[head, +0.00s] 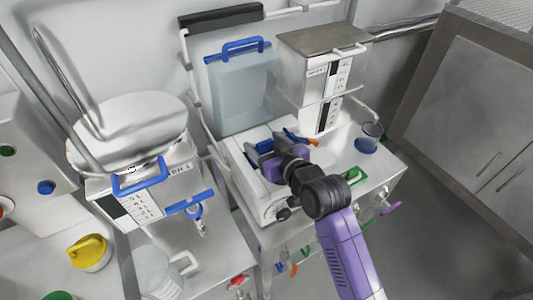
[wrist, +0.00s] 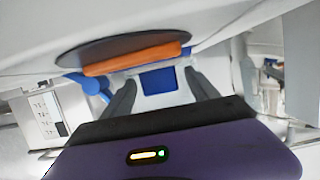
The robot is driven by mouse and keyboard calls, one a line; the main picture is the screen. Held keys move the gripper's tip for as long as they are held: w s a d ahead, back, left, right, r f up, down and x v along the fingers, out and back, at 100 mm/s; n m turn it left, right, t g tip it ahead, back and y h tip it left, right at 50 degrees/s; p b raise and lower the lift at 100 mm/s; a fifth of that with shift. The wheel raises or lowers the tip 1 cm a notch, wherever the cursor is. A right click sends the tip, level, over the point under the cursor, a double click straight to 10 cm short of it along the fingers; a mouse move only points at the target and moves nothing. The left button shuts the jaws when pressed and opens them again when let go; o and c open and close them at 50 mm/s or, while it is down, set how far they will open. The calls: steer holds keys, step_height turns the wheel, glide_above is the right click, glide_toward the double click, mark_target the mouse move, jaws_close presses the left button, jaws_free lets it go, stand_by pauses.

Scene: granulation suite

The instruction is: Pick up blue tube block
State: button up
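A blue block (wrist: 158,80), likely the tube block, shows in the wrist view as a small rectangle in a pale surround. My gripper (wrist: 161,82) has two dark fingers spread apart, one on each side of the blue block, with a narrow gap visible at each side. How deep the fingertips reach is unclear. In the head view my purple gripper (head: 273,166) is over the white bench unit and hides much of what lies under it. Blue parts (head: 264,146) show just beyond it; I cannot tell which is the block.
An orange bar on a dark disc (wrist: 136,58) is close beyond the fingers. A blue cup (head: 367,140) stands to the right, and a metal-lidded container (head: 322,65) and a clear blue-handled bin (head: 240,95) stand behind. A blue-handled dispenser (head: 150,190) is at left.

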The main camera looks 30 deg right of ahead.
jaws_close()
steer(key=shift+r, duration=0.15)
